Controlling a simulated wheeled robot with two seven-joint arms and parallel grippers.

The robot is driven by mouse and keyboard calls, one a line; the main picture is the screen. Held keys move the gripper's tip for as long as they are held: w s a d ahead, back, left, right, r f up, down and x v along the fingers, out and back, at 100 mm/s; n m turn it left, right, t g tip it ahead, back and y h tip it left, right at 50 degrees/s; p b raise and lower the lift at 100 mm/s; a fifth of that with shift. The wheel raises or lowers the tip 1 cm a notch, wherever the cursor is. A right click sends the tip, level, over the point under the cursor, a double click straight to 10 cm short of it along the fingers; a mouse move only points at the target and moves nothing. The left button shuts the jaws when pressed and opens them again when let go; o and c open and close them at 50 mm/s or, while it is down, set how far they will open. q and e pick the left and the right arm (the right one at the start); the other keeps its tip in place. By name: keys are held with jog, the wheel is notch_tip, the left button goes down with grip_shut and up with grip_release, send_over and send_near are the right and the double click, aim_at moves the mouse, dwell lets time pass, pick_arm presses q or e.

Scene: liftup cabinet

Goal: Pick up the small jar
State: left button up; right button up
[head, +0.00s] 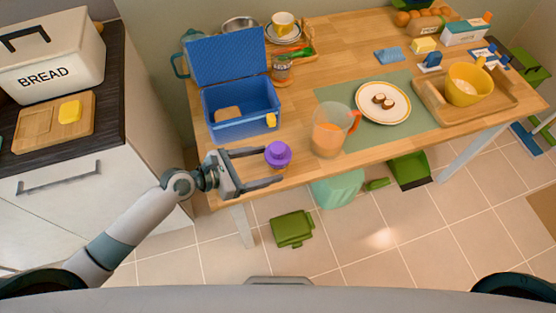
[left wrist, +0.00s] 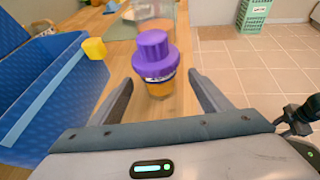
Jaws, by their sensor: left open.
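The small jar (head: 278,155) has a purple lid and stands upright near the front left edge of the wooden table. In the left wrist view the jar (left wrist: 155,62) shows its purple lid, a label band and orange contents. My left gripper (head: 268,166) is open at the table's edge, with its fingers reaching on either side of the jar. In the left wrist view the fingers (left wrist: 160,83) are spread, with the jar between and just ahead of the tips. I cannot tell whether a finger touches it. My right gripper is not in view.
A blue open box (head: 240,131) with a yellow latch stands close behind the left finger. A pitcher of orange liquid (head: 328,140) stands to the jar's right. A plate (head: 383,116) lies on a green mat (head: 350,91). The table's front edge (head: 300,181) is close below.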

pick_arm(q)
jog(key=shift+f+p+x, duration=0.2)
jog(key=shift+p+x, duration=0.15)
jog(key=shift+x, duration=2.3)
jog(key=shift+a, duration=0.15)
jog(key=c, duration=1.3)
